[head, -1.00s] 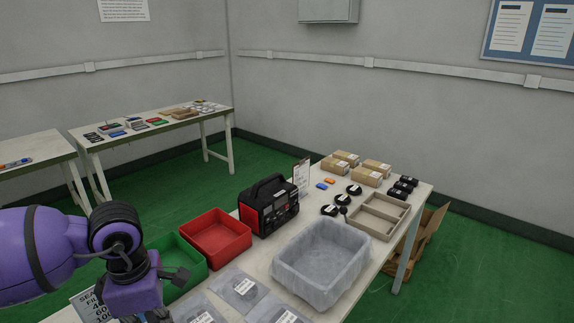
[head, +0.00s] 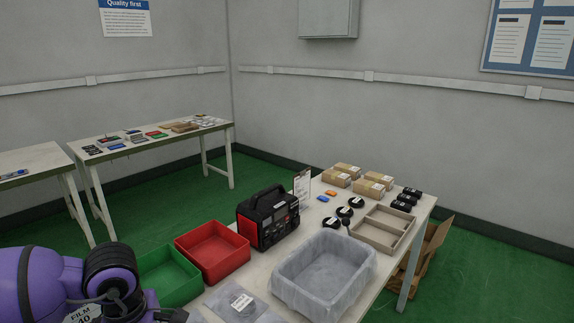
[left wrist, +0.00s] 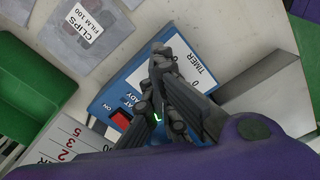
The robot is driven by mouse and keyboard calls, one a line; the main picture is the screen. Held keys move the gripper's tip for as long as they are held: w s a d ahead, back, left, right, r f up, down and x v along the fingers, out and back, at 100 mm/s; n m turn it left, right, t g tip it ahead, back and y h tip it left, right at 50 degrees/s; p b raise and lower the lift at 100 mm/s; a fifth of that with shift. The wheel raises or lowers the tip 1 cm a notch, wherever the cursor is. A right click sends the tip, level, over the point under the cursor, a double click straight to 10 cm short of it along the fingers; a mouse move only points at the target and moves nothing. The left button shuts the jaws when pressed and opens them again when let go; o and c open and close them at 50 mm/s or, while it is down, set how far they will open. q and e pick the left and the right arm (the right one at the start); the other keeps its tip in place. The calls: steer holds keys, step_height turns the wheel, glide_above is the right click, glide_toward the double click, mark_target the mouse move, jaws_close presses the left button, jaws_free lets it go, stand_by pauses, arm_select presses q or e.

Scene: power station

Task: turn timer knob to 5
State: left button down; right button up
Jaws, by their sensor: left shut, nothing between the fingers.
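In the left wrist view, the timer panel is the blue face (left wrist: 122,92) of a device, with a white area marked TIMER (left wrist: 198,70) and a scale mark beside it. My left gripper (left wrist: 163,62) is in front of this panel, its dark fingers together with nothing between them. The fingers cover the middle of the dial, so the timer knob and its setting are hidden. I cannot tell whether the fingertips touch it. A red switch (left wrist: 121,119) marked ON is beside the fingers, with a small green light close by. My right gripper is not in view.
A green bin (head: 168,278), a red bin (head: 213,252), a black-and-red power unit (head: 267,217) and a lined grey tray (head: 322,272) stand on the table. Labelled clip bags (left wrist: 86,28) lie near the panel. A film settings card (left wrist: 68,140) is close to my left gripper.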

arm_select(q)
steer(key=shift+s+a+f, duration=0.15)
steer(key=shift+s+f, duration=0.15)
steer(key=shift+f, duration=0.25)
steer(key=shift+s, duration=0.3)
stand_by(0.3)
steer(key=shift+s+d, duration=0.3)
steer(key=shift+s, duration=0.1)
